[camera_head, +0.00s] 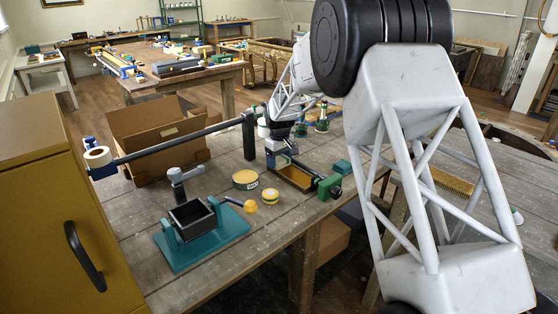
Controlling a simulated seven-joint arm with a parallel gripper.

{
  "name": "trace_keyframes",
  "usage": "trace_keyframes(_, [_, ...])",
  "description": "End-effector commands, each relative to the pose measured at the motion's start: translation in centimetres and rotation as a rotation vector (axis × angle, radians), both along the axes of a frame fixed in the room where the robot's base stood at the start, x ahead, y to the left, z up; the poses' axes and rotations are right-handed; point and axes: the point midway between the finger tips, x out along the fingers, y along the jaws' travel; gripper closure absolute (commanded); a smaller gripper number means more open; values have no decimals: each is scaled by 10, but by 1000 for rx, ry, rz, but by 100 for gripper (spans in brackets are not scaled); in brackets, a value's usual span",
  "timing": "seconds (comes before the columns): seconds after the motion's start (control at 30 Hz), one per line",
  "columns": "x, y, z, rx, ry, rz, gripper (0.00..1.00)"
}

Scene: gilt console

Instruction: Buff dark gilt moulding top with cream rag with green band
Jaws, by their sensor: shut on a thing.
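My gripper (280,156) is at the end of my arm in the middle of the head view, low over the bench. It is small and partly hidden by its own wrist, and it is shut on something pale. I take this to be the cream rag; its green band cannot be made out. A dark gilt moulding (295,178) lies just below and to the right of the gripper, between blue-grey and green clamp parts (330,187). I cannot tell whether the rag touches its top.
On the bench (212,238), a teal stand with a dark box (190,216), yellow tins (245,180) and an open cardboard box (155,128) stand to the left. A dark bar (180,143) crosses above the bench. A yellow cabinet (62,220) fills the left edge.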

Motion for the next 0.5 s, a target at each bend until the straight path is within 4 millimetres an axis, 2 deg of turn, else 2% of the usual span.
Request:
trace_keyframes(0.23, [0,-10,-2,-4,-1,-6,51])
trace_keyframes(0.5, [-13,-21,-1,-5,1,-7,51])
